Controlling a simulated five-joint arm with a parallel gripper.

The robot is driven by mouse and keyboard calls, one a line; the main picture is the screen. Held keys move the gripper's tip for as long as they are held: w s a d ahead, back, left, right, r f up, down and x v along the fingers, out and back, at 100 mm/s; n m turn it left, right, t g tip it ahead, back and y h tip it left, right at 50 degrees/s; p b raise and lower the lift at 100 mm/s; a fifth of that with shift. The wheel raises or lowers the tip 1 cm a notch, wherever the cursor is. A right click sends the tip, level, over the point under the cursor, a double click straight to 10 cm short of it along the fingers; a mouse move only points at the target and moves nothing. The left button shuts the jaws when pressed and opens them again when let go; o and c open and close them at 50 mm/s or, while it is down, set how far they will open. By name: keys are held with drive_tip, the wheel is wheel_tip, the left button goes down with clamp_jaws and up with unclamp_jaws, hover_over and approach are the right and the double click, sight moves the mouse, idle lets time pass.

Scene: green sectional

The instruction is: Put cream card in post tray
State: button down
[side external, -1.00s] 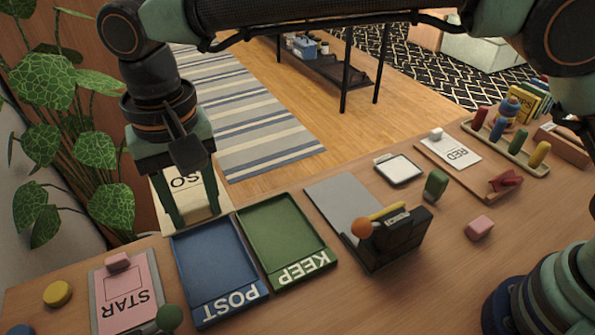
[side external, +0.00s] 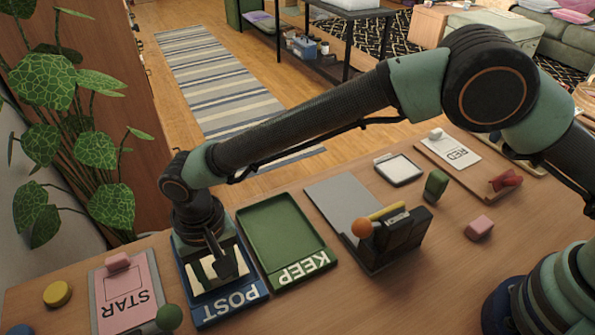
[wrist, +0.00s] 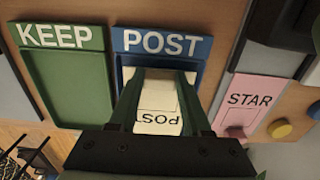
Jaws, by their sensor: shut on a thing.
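The cream card (wrist: 158,123) lies over the inside of the blue post tray (wrist: 162,42) in the wrist view, with dark lettering on it. In the side external view the card (side external: 229,267) shows within the rim of the post tray (side external: 231,304), partly hidden by my gripper. My gripper (side external: 212,276) points down over this tray and is shut on the card. The wrist view shows its two fingers (wrist: 160,85) on either side of the card. I cannot tell whether the card touches the tray floor.
The green KEEP tray (side external: 285,240) stands directly beside the post tray. A pink STAR card (side external: 127,296) lies on its other side, with a yellow disc (side external: 57,294) beyond. A dark holder with an orange ball (side external: 362,228) stands to the right.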

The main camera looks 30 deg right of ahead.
drive_tip(key=shift+f, duration=0.85)
drive_tip(key=shift+c, duration=1.8)
unclamp_jaws()
drive_tip(key=shift+f, duration=0.15)
